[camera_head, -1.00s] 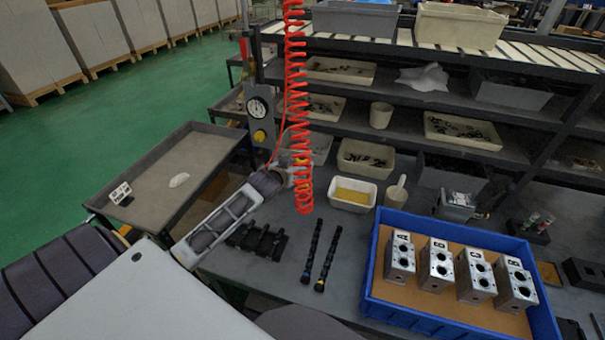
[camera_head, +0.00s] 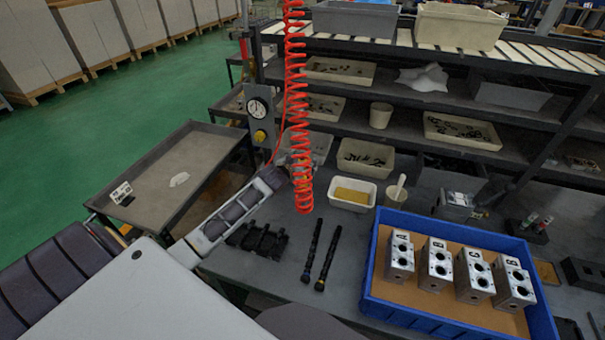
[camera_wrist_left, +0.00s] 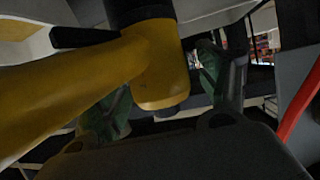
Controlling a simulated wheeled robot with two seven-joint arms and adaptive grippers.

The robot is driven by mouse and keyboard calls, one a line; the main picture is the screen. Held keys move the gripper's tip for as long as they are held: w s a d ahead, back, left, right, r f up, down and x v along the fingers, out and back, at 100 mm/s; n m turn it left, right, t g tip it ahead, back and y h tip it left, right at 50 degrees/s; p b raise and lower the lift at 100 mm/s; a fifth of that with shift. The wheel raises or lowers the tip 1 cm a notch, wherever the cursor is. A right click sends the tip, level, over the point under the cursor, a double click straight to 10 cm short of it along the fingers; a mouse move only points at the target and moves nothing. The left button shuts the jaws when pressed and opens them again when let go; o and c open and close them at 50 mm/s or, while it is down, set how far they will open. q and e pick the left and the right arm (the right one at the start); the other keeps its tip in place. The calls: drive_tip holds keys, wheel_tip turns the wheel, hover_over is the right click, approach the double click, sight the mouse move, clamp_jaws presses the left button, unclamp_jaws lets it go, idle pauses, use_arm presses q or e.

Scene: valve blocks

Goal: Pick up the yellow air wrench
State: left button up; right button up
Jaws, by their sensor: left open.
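The yellow air wrench (camera_wrist_left: 155,62) fills much of the left wrist view, close to the camera. Its yellow body reaches between the two fingers of my left gripper (camera_wrist_left: 163,88). The fingers stand apart on either side of it, and I cannot tell whether either one touches it. In the head view my left gripper (camera_head: 297,172) is at the lower part of the red coiled hose (camera_head: 299,120). Only small yellow bits show there, so the wrench is mostly hidden by the coils and the gripper. My right gripper is not in view.
A blue tray (camera_head: 400,313) with several metal valve blocks stands on the right of the bench. Two black rods (camera_head: 321,262) and a black part (camera_head: 258,240) lie below the gripper. A gauge post (camera_head: 259,112) stands close behind. White bins (camera_head: 351,193) are to its right.

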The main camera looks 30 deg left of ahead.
use_arm(q)
drive_tip(key=c, duration=1.3)
drive_tip(key=shift+w+r, duration=0.1)
drive_tip(key=shift+r, duration=0.1)
drive_tip(key=shift+c, duration=0.7)
drive_tip(key=shift+r, duration=0.15)
drive_tip(key=shift+r, duration=4.9)
